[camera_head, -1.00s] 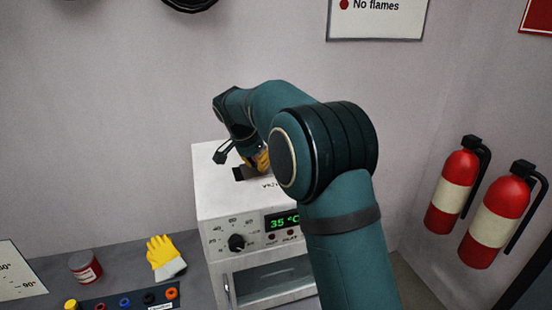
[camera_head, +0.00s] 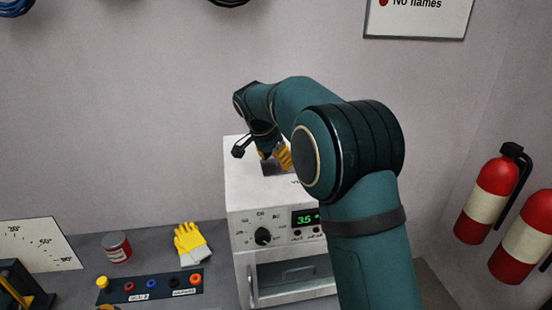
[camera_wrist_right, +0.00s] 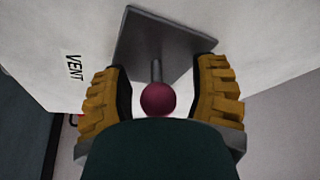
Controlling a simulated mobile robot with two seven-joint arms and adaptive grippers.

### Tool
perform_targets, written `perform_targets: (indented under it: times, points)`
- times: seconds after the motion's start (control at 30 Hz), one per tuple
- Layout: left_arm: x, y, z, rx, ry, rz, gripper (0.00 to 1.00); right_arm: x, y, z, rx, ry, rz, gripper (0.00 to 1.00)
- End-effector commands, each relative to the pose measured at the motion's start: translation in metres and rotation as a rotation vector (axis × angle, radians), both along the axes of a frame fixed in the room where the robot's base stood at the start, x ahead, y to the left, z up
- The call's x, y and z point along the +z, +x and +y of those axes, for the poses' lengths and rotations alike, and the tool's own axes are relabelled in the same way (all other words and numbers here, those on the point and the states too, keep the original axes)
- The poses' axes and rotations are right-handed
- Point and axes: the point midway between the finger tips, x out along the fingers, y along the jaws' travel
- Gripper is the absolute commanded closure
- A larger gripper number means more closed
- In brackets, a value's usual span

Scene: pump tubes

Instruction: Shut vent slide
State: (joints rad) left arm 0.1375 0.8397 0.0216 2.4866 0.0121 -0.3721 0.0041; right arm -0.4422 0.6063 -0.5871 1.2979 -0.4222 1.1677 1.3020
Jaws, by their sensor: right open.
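The vent slide (camera_wrist_right: 140,28) is a dark grey plate with a short post and a dark red ball knob (camera_wrist_right: 158,98), seen in the right wrist view beside the label VENT. In the head view the dark slide (camera_head: 272,168) shows on top of the white oven (camera_head: 242,190), partly hidden by my gripper. My right gripper (camera_wrist_right: 160,92) is open, its yellow ribbed fingers on either side of the knob with gaps between. In the head view the right gripper (camera_head: 282,157) is just above the oven top, mostly covered by its own arm. My left gripper is not in view.
On the grey bench left of the oven are a yellow glove (camera_head: 188,238), a red can (camera_head: 117,247) and a strip of coloured sockets (camera_head: 150,288). Red fire extinguishers (camera_head: 490,195) hang on the right wall.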

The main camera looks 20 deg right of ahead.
Motion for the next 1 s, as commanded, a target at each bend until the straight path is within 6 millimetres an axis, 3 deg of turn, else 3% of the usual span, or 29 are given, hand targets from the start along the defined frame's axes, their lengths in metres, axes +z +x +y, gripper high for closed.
perform_targets:
  times: [0.17, 0.6, 0.8, 1.0]
  points:
    - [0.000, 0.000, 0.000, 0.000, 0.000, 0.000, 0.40, 0.016, -0.002, 0.007, 0.002, 0.000, -0.003, 0.41]
    - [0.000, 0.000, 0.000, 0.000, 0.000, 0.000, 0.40, 0.093, -0.012, 0.037, 0.003, 0.001, -0.005, 0.41]
    - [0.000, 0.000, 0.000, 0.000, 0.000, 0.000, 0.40, 0.109, -0.015, 0.043, 0.003, 0.001, -0.003, 0.41]
    - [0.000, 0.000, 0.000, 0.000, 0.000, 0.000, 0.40, 0.111, -0.015, 0.044, 0.003, 0.001, -0.003, 0.41]
